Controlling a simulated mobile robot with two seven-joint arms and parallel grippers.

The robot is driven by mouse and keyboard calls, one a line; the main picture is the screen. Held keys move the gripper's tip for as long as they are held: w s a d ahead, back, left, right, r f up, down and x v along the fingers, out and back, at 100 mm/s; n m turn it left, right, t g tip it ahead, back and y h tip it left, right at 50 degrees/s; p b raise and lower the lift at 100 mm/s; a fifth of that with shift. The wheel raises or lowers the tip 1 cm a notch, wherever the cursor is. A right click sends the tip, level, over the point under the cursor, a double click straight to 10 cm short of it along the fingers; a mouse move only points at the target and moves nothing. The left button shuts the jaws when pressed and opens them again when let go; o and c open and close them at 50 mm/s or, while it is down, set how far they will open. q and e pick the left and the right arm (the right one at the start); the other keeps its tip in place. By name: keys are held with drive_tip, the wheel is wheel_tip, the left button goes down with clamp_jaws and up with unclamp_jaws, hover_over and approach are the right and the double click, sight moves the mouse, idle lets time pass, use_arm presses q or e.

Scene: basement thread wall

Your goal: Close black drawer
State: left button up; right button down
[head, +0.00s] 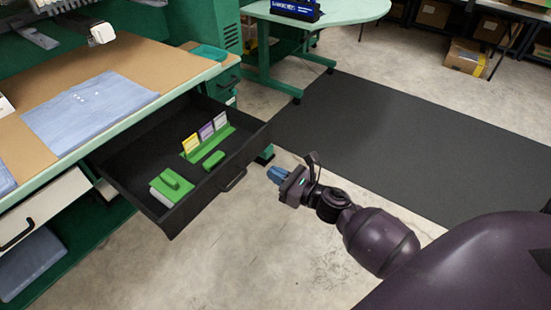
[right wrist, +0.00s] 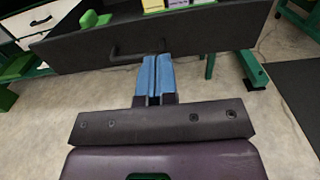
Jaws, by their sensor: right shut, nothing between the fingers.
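The black drawer (head: 158,212) is pulled out from under the workbench in the head view. Green items and small cards lie inside it, and its dark handle (head: 234,180) is on the front panel. The front panel (right wrist: 215,38) also spans the top of the right wrist view, with the handle (right wrist: 124,52) just ahead of the fingertips. My right gripper (head: 271,173) is shut and empty, pointing at the drawer front a little right of the handle in the head view. Its blue fingers (right wrist: 155,62) are together. I cannot tell whether they touch the panel. My left gripper is not in view.
The workbench (head: 118,55) carries a blue cloth (head: 88,108) and a teal tray (head: 210,53). A white drawer (head: 45,205) is at lower left. A green round-ended table (head: 335,12) stands behind. Concrete floor and a dark mat (head: 400,130) lie to the right.

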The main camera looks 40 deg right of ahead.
sight(237, 154)
drive_tip(key=x, duration=0.9)
drive_tip(key=shift+w+a+f, duration=0.1)
drive_tip(key=shift+w+f, duration=0.05)
drive_tip(key=shift+w, duration=0.05)
drive_tip(key=shift+w+a+b, duration=0.2)
drive_tip(key=shift+w+b, duration=0.1)
drive_tip(key=shift+w, duration=0.3)
